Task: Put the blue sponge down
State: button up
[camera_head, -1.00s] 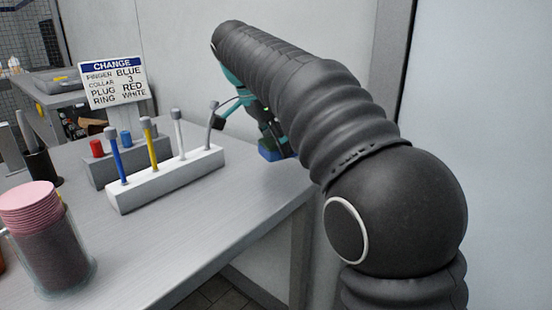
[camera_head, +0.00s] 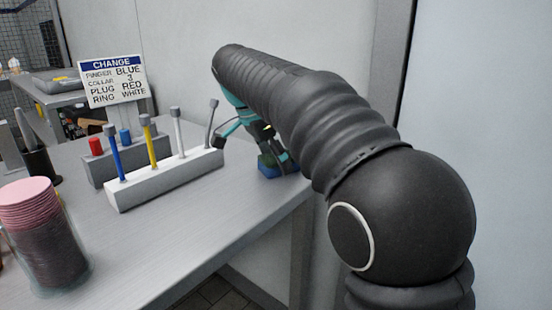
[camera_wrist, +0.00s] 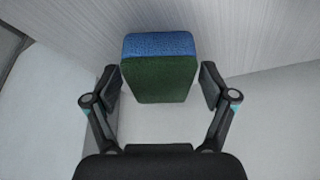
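The blue sponge (camera_wrist: 158,45) has a blue layer and a dark green face (camera_wrist: 160,80). In the wrist view it lies between the two finger pads of my gripper (camera_wrist: 160,85), which appear to press its sides. In the head view my gripper (camera_head: 258,135) is at the right end of the grey table (camera_head: 190,220), partly hidden by my arm. The sponge (camera_head: 267,167) shows below it, at about the height of the tabletop near the right edge. I cannot tell whether it touches the surface.
A white block (camera_head: 140,193) with upright blue, yellow and grey fingers stands left of my gripper. Behind it are a grey block (camera_head: 98,172) with red and blue plugs and a sign (camera_head: 112,82). A cup with pink rings (camera_head: 45,240) stands front left. The table's front middle is clear.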

jog(key=p+v, duration=0.3)
jog(key=v, duration=0.9)
jog(key=shift+r, duration=0.15)
jog(key=shift+d, duration=0.15)
jog(key=s+d+f+n+t+y, duration=0.1)
jog(key=s+d+f+n, duration=0.15)
jog(key=s+d, duration=0.35)
jog(key=s+d+f+n+y, duration=0.15)
jog(key=s+d+n, duration=0.25)
jog(key=d, duration=0.4)
jog(key=s+d+f+n+t, duration=0.1)
jog(key=s+d+f+n, duration=0.1)
jog(key=s+f, duration=0.6)
jog(key=s+d+f+n+t+y, duration=0.1)
jog(key=s+d+f+n, duration=0.2)
jog(key=f, duration=0.7)
jog(key=s+d, duration=0.2)
jog(key=s, duration=0.2)
jog(key=shift+s+f, duration=0.2)
jog(key=shift+s, duration=0.2)
jog(key=shift+n+y, duration=0.25)
jog(key=shift+c, duration=0.3)
